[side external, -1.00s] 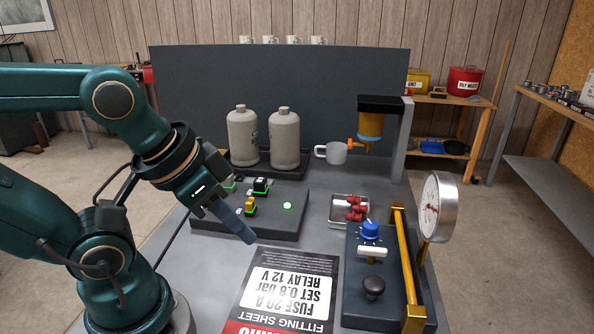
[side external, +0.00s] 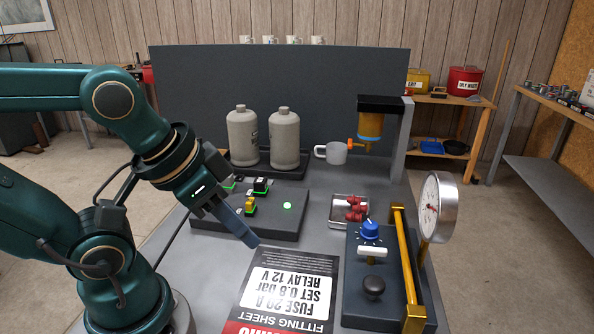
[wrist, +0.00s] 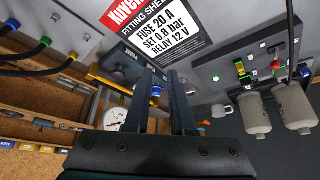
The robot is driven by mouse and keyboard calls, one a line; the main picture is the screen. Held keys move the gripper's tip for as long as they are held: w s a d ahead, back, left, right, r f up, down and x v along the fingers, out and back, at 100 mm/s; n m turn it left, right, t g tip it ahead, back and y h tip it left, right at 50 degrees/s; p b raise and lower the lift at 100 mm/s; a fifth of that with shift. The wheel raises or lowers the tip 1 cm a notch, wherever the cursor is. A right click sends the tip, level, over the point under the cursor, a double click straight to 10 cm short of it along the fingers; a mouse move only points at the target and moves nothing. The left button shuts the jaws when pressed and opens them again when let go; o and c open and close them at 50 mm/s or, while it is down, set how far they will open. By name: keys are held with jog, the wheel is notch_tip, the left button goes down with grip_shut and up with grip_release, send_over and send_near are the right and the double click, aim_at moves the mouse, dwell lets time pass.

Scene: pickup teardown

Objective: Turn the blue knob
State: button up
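The blue knob (side external: 370,231) stands on a dark control box at the right of the bench in the side external view, with white marks around its base. My gripper (side external: 252,241) is well to the left of it, above the bench near the fitting sheet, touching nothing that I can see. In the wrist view my gripper (wrist: 163,77) shows two fingers with a gap between them, open and empty.
A brass rail (side external: 405,262) and a round gauge (side external: 438,207) stand right of the knob. A white lever (side external: 372,251) and a black knob (side external: 374,287) are in front of it. A tray of red parts (side external: 337,212) lies behind. The fitting sheet (side external: 286,290) lies flat between.

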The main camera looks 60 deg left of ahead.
jog(key=o, duration=0.5)
jog(key=shift+m, duration=0.3)
jog(key=shift+o, duration=0.7)
jog(key=w+d+r+m+t+h, duration=0.1)
jog(key=w+r+m, duration=0.2)
jog(key=w+r, duration=0.2)
jog(key=shift+w+d+m, duration=0.25)
jog(key=shift+w+m, duration=0.05)
jog(key=shift+w, duration=0.1)
jog(key=m+g+h, duration=0.2)
jog(key=m+g, duration=0.1)
send_over(370, 224)
jog(key=s+a, duration=0.1)
jog(key=s, duration=0.1)
notch_tip(370, 224, down, 12)
jog(key=shift+w+a+r, duration=0.1)
jog(key=shift+a+r, duration=0.05)
jog(key=x, duration=0.4)
jog(key=shift+a, duration=0.1)
jog(key=shift+w+f, duration=0.15)
jog(key=shift+f, duration=0.45)
